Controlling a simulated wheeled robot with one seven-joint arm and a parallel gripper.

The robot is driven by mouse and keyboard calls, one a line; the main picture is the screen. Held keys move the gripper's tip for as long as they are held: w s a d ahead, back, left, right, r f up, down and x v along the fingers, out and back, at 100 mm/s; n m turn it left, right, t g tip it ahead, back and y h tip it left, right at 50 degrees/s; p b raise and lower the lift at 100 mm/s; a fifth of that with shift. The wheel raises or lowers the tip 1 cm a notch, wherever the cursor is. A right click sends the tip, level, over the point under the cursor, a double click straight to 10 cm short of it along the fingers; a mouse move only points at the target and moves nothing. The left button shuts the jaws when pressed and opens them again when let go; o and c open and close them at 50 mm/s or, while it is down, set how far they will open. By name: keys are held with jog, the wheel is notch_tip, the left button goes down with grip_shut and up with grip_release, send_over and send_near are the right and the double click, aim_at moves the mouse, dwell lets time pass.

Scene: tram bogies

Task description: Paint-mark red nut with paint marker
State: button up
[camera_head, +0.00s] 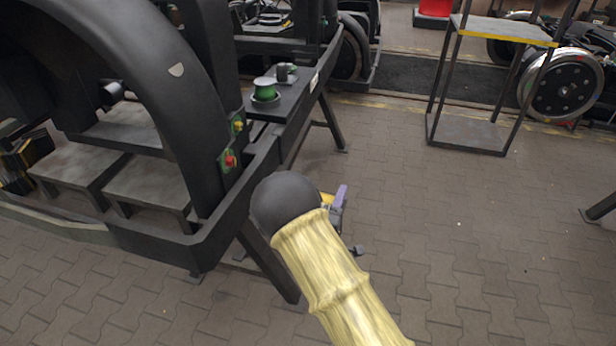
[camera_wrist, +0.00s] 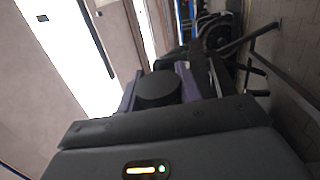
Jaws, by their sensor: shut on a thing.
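The red nut (camera_head: 230,160) sits on a small green plate on the dark bogie frame, left of centre in the head view. My gripper (camera_head: 341,198) is right of it and apart from it, mostly hidden behind my arm; a purple finger shows. In the wrist view my gripper (camera_wrist: 160,86) has its purple fingers on either side of a dark, round-ended thing, which I take to be the paint marker (camera_wrist: 158,90). Its tip cannot be made out. The red nut cannot be made out in the wrist view.
A yellow nut (camera_head: 238,125) sits just above the red one. A dark bench (camera_head: 290,112) carries a green spool (camera_head: 264,92) and a grey cup (camera_head: 283,73). A metal stand (camera_head: 467,134) is at the upper right. The paved floor (camera_head: 480,230) on the right is clear.

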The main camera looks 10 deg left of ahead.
jog(key=s+d+f, duration=0.1)
jog(key=d+f, duration=0.1)
jog(key=d, duration=0.4)
jog(key=s+d+f+h, duration=0.1)
jog(key=d+f, duration=0.2)
jog(key=d, duration=0.3)
jog(key=s+d+f+m+h, duration=0.1)
jog(key=d+f, duration=0.2)
jog(key=d, duration=0.3)
jog(key=shift+d, duration=0.15)
jog(key=shift+w, duration=0.1)
